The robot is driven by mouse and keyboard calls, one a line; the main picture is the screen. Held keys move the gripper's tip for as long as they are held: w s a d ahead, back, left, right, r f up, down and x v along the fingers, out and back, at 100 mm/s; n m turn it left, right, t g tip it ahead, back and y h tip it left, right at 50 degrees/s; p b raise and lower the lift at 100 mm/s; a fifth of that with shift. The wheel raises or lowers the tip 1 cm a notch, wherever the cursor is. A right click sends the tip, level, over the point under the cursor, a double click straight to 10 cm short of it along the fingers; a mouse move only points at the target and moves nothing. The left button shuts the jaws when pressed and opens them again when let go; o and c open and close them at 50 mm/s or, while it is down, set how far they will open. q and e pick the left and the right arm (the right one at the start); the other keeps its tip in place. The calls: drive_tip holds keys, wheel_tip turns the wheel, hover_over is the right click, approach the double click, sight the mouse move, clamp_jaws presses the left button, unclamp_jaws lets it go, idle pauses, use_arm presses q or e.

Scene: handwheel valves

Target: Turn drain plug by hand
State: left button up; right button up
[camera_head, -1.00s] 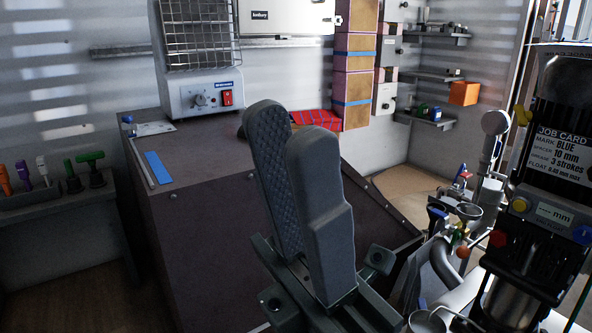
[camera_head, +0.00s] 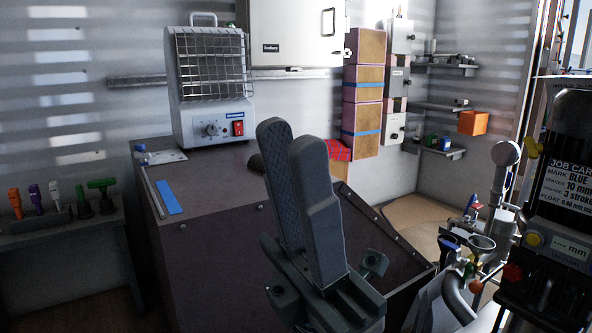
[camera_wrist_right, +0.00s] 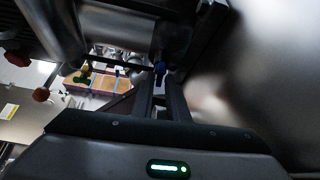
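A small blue part (camera_wrist_right: 160,68), possibly the drain plug, shows at the fingertips in the right wrist view, below a grey metal body (camera_wrist_right: 115,25). My right gripper (camera_wrist_right: 161,80) has its two dark fingers a little apart, with the blue part at the tips; whether they touch it I cannot tell. In the head view my right gripper cannot be made out. My left gripper (camera_head: 295,160) stands upright before the dark cabinet, empty, its fingers narrowly apart and the textured inner pad of one showing.
A dark rig with a job card (camera_head: 568,180) stands at the right, beside pipes and a gauge (camera_head: 505,154). A heater (camera_head: 212,90) stands on the dark cabinet (camera_head: 215,225). Stacked boxes (camera_head: 363,95) and an orange box (camera_head: 473,123) are behind. Coloured-handled tools (camera_head: 55,195) sit at left.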

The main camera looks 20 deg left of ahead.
drive_tip(key=shift+o, duration=0.5)
drive_tip(key=shift+s+a, duration=0.55)
drive_tip(key=shift+s, duration=0.25)
